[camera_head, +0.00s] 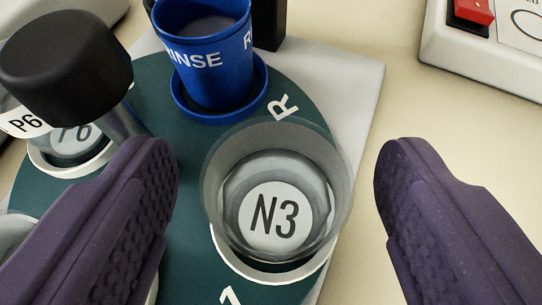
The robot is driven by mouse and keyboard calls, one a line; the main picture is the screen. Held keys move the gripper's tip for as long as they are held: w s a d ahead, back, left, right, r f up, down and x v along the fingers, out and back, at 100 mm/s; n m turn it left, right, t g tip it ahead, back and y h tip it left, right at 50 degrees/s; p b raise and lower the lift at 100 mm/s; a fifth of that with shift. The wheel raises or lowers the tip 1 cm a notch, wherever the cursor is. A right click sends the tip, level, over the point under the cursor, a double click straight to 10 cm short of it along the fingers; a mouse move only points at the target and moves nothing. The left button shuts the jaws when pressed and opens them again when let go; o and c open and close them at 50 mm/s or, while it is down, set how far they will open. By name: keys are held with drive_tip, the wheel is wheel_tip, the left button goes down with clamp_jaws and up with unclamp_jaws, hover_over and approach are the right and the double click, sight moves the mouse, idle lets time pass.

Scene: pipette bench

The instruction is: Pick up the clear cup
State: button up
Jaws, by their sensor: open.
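The clear cup (222,165) is a see-through grey cup with an open rim, seen from above. It stands in a white ring on the dark green plate, and a round white label reading N3 shows through it. My gripper (278,180) is open, with one purple, dimpled finger on each side of the cup. How high the fingertips are relative to the rim I cannot tell.
A blue RINSE cup (208,75) stands in a blue ring just behind. A white device with a red switch (474,12) sits at top right. Bare bench (400,110) lies right.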

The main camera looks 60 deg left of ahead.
drive_tip(key=c, duration=1.1)
drive_tip(key=shift+c, duration=0.2)
drive_tip(key=shift+r, duration=0.15)
